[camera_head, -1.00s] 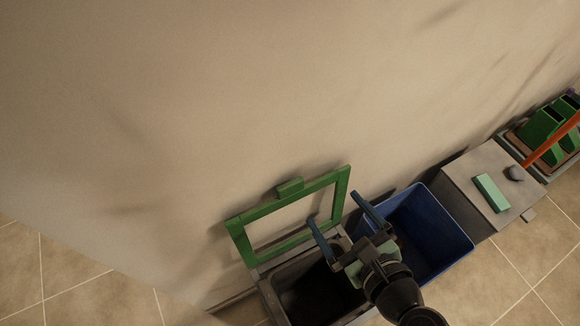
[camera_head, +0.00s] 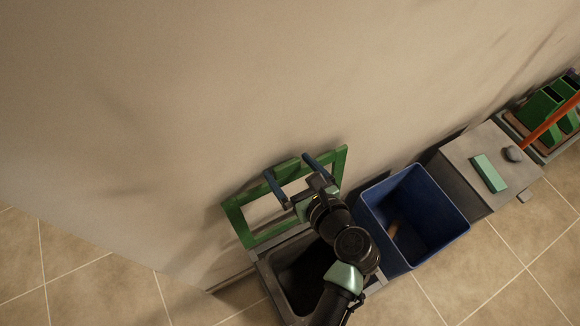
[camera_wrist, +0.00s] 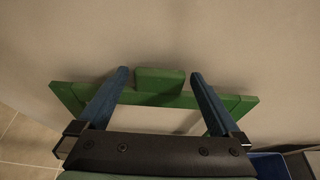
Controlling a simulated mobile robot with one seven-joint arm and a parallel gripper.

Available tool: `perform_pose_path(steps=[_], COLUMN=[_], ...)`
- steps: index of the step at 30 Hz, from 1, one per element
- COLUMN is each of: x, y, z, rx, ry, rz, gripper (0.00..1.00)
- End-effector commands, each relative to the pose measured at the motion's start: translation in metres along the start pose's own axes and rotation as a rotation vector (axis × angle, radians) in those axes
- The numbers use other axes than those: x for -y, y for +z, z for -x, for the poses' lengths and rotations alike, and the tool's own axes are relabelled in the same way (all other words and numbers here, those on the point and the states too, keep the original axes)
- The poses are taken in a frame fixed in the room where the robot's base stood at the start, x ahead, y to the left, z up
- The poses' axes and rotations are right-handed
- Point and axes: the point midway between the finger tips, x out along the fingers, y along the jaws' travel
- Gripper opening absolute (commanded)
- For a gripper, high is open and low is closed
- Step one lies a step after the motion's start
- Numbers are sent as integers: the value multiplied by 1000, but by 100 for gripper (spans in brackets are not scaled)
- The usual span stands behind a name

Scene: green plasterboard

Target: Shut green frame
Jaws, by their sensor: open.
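The green frame (camera_head: 236,216) stands raised on the far side of a grey bin (camera_head: 265,277), close to the wall, with its opening showing the wall behind. A green tab (camera_wrist: 160,81) sits at the middle of its top bar. My gripper (camera_head: 290,167) is open at the top bar, its two blue fingers spread. In the wrist view the fingers (camera_wrist: 160,74) lie on either side of the tab, with a gap on each side. I cannot tell whether they touch the bar. My arm hides part of the frame's right side and of the bin.
A blue bin (camera_head: 374,200) stands right of the grey bin, with a small tan item inside. Farther right is a grey box (camera_head: 462,165) with a light green block (camera_head: 489,173) on top. The wall (camera_head: 200,90) is close behind the frame.

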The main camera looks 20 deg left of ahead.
Motion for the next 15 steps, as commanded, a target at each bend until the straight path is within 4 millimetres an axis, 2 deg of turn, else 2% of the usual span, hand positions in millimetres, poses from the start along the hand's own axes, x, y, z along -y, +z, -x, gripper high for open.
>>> perform_pose_path(steps=[10, 11, 15], x=[0, 0, 0], y=[0, 0, 0], z=[-6, -6, -5], rx=[0, 0, 0], ry=[1, 1, 1], rz=[1, 1, 1], gripper=[100, 98, 73])
